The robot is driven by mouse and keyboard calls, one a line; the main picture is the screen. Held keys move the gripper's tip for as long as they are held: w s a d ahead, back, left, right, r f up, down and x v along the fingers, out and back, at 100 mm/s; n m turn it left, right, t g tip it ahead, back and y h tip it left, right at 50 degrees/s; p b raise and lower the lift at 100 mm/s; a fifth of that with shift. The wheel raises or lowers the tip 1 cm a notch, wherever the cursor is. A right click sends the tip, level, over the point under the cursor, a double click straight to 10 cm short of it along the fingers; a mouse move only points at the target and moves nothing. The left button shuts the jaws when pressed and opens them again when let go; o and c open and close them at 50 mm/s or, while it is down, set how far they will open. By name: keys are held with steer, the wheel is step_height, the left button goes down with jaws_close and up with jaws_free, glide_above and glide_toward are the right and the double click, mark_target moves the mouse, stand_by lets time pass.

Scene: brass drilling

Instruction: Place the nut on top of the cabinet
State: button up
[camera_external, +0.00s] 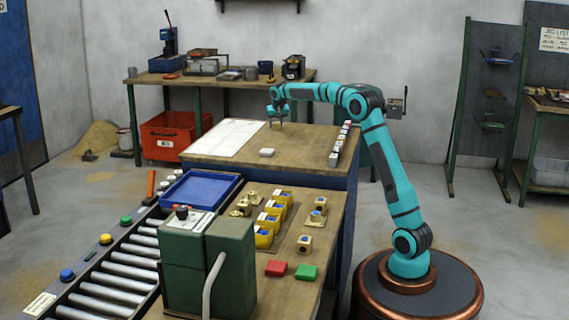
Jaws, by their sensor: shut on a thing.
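The cabinet (300,146) has a wooden top and dark blue sides and stands in the middle of the room. My gripper (277,119) points down over the far part of its top, left of the row of small items. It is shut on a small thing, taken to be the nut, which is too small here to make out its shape. I cannot tell whether the held piece touches the wood or hangs just above it.
A white sheet (226,138) and a small pale block (267,152) lie on the cabinet top. A row of small items (341,143) lines its right side. A blue tray (200,190), yellow bins (265,238) and brass parts (305,244) are nearer.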

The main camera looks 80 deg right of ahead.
steer(key=o, duration=1.2)
steer(key=shift+o, duration=0.2)
steer(key=v, duration=1.2)
steer(key=shift+r, duration=0.1)
